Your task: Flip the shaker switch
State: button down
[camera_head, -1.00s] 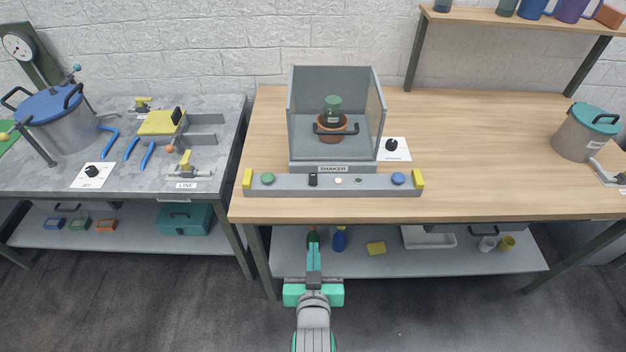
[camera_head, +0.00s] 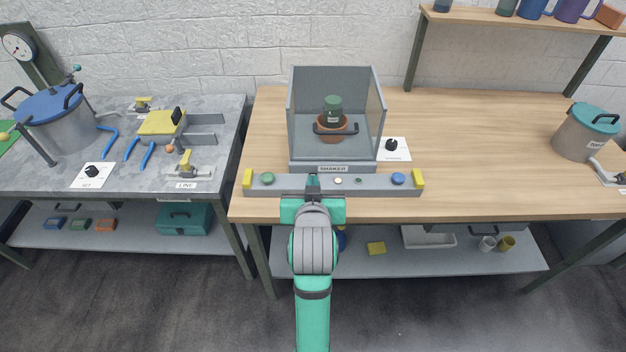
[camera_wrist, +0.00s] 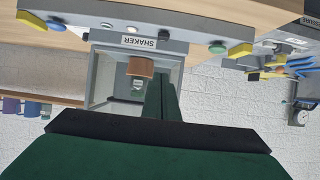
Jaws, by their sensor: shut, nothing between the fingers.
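The shaker (camera_head: 300,135) is a grey clear-walled box on the wooden bench, with a SHAKER label (camera_head: 333,169). A grey control panel (camera_head: 378,190) runs along its front. In the head view my gripper (camera_head: 313,181) reaches over the panel and covers the black switch. In the wrist view, which is upside down, the switch (camera_wrist: 163,33) shows as a small dark block on the panel. My gripper (camera_wrist: 160,80) is shut and empty, its fingers below the switch in that picture. Contact with the switch cannot be told.
The panel has a green button (camera_head: 267,179), a blue button (camera_head: 398,179) and yellow end blocks (camera_head: 418,179). A potted green bottle (camera_head: 333,108) stands in the box. A black knob (camera_head: 391,145) sits to its right. The bench's right part is mostly clear.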

jog(key=x, duration=1)
jog(key=shift+w+f, duration=0.15)
jog(key=shift+s+f, duration=0.2)
jog(key=shift+f, duration=0.4)
jog(key=shift+s+f, duration=0.25)
jog(key=shift+f, duration=0.4)
jog(key=shift+s+f, duration=0.1)
jog(key=shift+f, duration=0.5)
